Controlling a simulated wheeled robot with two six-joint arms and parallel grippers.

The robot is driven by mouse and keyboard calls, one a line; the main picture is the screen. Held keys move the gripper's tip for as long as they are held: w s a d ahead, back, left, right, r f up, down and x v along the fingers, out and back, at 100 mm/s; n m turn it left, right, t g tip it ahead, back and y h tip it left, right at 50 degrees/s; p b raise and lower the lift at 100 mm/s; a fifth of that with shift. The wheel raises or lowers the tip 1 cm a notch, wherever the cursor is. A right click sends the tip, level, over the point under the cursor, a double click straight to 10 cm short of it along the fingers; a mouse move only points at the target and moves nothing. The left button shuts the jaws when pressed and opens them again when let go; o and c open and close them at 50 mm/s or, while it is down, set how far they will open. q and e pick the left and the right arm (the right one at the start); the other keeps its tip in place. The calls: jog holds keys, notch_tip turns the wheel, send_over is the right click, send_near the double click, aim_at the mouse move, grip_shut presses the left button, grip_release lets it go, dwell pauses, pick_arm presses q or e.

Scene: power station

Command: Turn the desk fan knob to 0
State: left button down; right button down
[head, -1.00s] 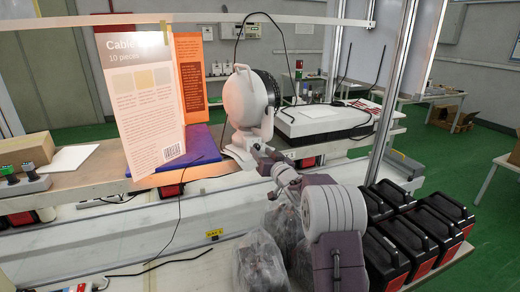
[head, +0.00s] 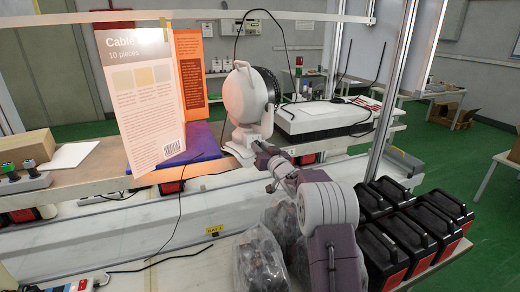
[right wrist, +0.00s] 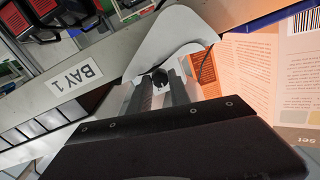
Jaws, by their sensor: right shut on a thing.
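The white desk fan (head: 240,97) stands upright on the workbench, its head turned partly away from the head view. Its base (head: 243,143) also shows in the right wrist view as a pale rounded plate (right wrist: 190,30). My right gripper (head: 259,147) reaches the front of that base. In the right wrist view, my right gripper (right wrist: 159,84) has its two fingers close together on the small dark knob (right wrist: 160,77). The fingers hide most of the knob, and its markings cannot be read. My left gripper is not in view.
A white flat box (head: 325,118) lies to the right. Bagged parts (head: 258,258) and several black cases (head: 410,225) sit near my right arm.

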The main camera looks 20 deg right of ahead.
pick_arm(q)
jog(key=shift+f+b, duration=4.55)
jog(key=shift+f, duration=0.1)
pick_arm(e)
jog(key=shift+a+n+g+h, duration=0.15)
jog(key=shift+n+h, duration=0.1)
jog(key=shift+n, duration=3.95)
jog(key=shift+d+n+g+h, duration=0.15)
jog(key=shift+n+h, duration=0.1)
jog(key=shift+n, duration=3.95)
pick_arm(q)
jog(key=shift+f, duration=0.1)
pick_arm(e)
jog(key=shift+a, duration=0.1)
jog(key=c, duration=1.2)
grip_release()
jog(key=shift+f, duration=0.15)
